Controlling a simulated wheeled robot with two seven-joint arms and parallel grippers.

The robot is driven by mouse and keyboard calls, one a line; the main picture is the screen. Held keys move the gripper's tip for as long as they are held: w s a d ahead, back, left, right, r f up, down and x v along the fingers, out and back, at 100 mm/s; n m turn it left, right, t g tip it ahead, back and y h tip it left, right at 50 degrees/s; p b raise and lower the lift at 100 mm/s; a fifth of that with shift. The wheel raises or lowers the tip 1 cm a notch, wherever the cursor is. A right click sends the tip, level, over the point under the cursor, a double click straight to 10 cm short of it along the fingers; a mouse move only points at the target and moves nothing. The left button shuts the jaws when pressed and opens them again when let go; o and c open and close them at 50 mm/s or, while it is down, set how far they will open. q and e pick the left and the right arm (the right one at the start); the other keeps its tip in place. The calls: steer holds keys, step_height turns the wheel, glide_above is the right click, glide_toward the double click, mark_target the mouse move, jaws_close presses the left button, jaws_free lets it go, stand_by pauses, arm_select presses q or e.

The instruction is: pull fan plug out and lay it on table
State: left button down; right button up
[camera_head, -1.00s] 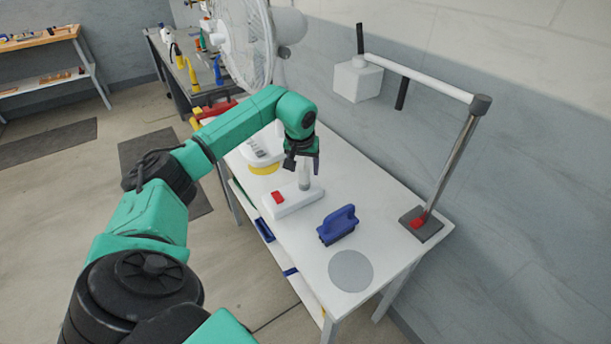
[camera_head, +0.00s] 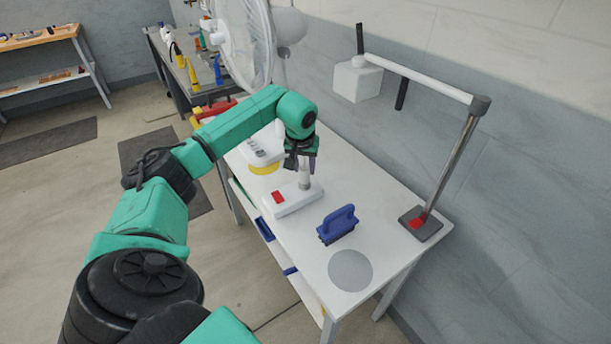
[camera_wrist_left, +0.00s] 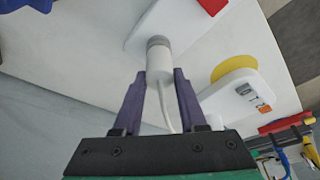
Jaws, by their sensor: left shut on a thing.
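The fan plug (camera_wrist_left: 159,65) is a white cylinder with a grey end. It stands upright at the white power strip (camera_head: 293,200), which has a red switch. My left gripper (camera_head: 304,170) comes down over the plug from above. In the left wrist view the left gripper (camera_wrist_left: 159,80) has its purple fingers on both sides of the plug, shut on it. The plug's grey end meets the strip; whether any gap is there I cannot tell. A white cord (camera_wrist_left: 167,108) runs from the plug between the fingers. The white table (camera_head: 374,203) carries the strip. My right gripper is not in view.
A blue brush-like block (camera_head: 338,225) and a grey disc (camera_head: 350,270) are on the table right of the strip. A white device with a yellow base (camera_head: 264,168) and a fan (camera_head: 243,40) stand behind. A lamp (camera_head: 440,168) stands at the right edge.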

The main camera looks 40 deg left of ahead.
mark_target(304, 168)
arm_select(q)
steer(key=shift+r+p, duration=0.5)
steer(key=shift+r, duration=0.1)
steer(key=shift+r+p, duration=2.2)
steer(key=shift+r, duration=0.45)
steer(key=shift+f, duration=0.1)
